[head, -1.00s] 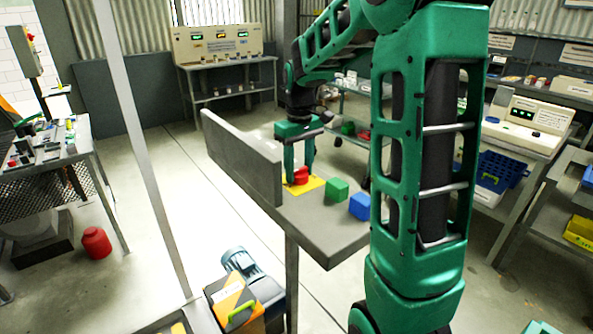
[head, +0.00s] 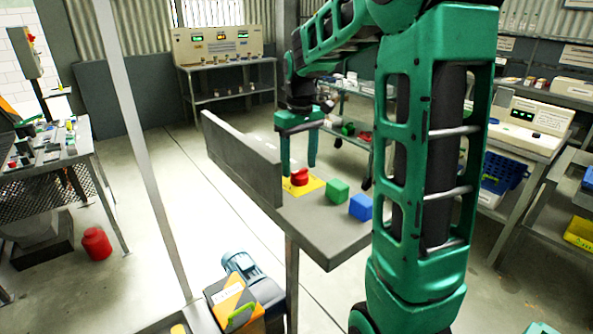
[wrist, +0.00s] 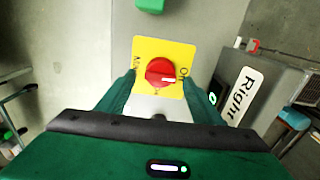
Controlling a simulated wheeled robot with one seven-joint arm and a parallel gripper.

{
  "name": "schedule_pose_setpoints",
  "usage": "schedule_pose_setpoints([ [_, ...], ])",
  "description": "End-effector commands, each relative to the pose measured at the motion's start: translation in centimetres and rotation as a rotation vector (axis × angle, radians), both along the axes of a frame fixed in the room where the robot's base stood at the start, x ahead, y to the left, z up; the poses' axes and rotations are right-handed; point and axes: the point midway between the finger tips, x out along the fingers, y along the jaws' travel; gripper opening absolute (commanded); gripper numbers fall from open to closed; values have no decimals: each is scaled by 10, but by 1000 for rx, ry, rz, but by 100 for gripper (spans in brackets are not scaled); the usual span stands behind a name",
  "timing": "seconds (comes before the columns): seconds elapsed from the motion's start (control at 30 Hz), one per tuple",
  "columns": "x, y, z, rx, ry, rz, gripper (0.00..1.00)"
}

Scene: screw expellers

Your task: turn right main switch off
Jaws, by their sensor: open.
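The main switch is a red round knob (head: 299,177) on a yellow plate (head: 317,184) on the grey bench. In the wrist view the knob (wrist: 160,72) has a white mark towards its right side. The yellow plate (wrist: 150,47) carries partly hidden lettering at left and right. A white label reading "Right" (wrist: 241,97) stands beside the plate. My gripper (head: 298,166) is open above the knob, pointing down. In the wrist view its fingers (wrist: 160,78) appear on either side of the knob, with nothing held.
A green block (head: 337,190) and a blue block (head: 361,207) sit on the bench, to the right of the plate in the head view. An upright grey panel (head: 240,158) runs along the bench's left side. A motor (head: 241,263) stands below the bench's near side.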

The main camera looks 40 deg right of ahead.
Motion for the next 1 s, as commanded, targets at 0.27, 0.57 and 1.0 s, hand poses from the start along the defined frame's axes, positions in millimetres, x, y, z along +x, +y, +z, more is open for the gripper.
schedule_pose_setpoints([
  [0.27,2,0,53,-2,-4,0,60],
  [0.57,1,0,79,-1,-2,0,60],
  [1.0,1,0,80,-1,-1,0,60],
])
